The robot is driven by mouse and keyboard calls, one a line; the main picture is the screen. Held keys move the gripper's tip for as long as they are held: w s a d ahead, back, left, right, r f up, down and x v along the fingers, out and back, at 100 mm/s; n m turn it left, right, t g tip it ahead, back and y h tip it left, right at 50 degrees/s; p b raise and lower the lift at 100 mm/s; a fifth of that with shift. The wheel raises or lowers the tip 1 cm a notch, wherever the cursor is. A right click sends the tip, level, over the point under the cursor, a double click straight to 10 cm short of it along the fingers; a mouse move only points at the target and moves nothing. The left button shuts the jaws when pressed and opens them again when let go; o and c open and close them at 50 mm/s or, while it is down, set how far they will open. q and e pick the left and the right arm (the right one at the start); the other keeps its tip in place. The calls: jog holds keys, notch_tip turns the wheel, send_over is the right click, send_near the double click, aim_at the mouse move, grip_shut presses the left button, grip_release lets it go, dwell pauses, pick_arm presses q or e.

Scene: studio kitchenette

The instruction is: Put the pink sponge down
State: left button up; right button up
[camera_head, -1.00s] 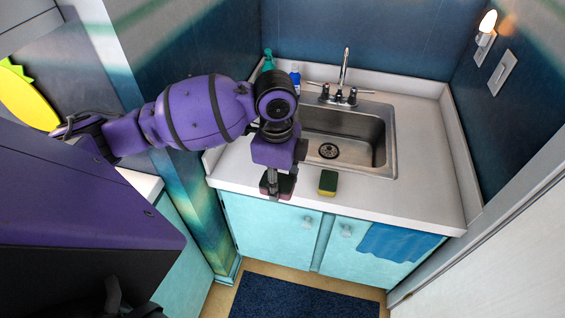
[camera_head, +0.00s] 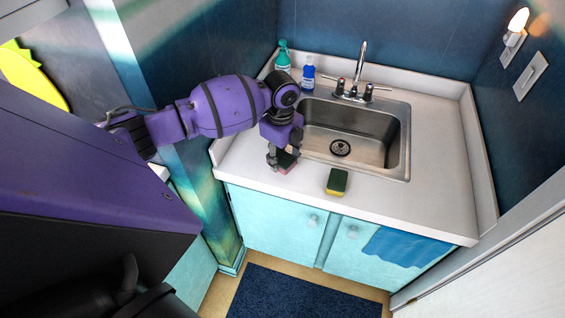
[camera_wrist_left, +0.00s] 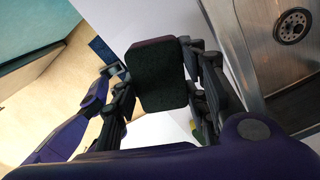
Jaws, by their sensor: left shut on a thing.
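My left gripper (camera_head: 281,160) is over the counter, left of the sink, with its fingers pointing down. It is shut on the pink sponge (camera_head: 287,163), which shows partly between the fingers, at or just above the counter top; I cannot tell if it touches. In the left wrist view the sponge (camera_wrist_left: 159,78) shows a dark face with a thin pinkish edge, between the two fingers of the gripper (camera_wrist_left: 160,75). The white counter (camera_head: 240,175) lies below. My right gripper is not in view.
A green and yellow sponge (camera_head: 337,182) lies on the counter's front, right of my gripper. The steel sink (camera_head: 375,165) with its faucet (camera_head: 358,75) is behind. A teal bottle (camera_head: 283,57) and a blue bottle (camera_head: 308,73) stand at the back left. The counter's right side is clear.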

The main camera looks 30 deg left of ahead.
aim_at(281, 164)
pick_arm(q)
jog(key=shift+w+a+f, duration=0.2)
jog(key=shift+w+f, duration=0.1)
jog(key=shift+f, duration=0.15)
jog(key=shift+w+a+f, duration=0.2)
jog(key=shift+w+f, duration=0.05)
jog(key=shift+f, duration=1.55)
jog(key=shift+f, duration=0.2)
jog(key=o, duration=1.1)
